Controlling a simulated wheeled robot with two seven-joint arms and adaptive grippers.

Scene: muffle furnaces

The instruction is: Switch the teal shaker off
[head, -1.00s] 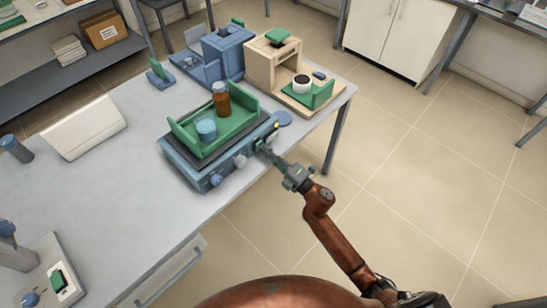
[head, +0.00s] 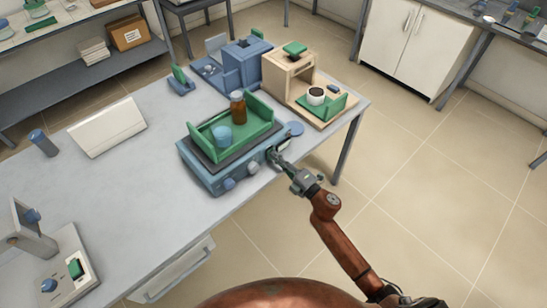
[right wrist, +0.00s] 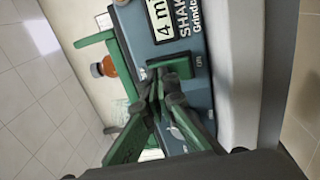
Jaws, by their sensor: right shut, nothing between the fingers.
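The teal shaker (head: 212,178) stands on the bench with a green-walled tray (head: 252,138) on top. The tray holds a brown bottle (head: 238,108) and a blue beaker (head: 223,136). My right gripper (head: 273,154) is at the right end of the shaker's front panel. In the right wrist view, its shut, empty fingers (right wrist: 160,84) are at the lower edge of the green rocker switch (right wrist: 173,67). I cannot tell whether they touch it. The fingers hide part of the panel around the switch. My left gripper is out of view.
A wooden-coloured device (head: 284,72) and a blue device (head: 246,68) stand behind the shaker. A white wedge-shaped object (head: 108,127) lies at the left. A device with a green switch (head: 62,279) is at the front left. The bench between is clear.

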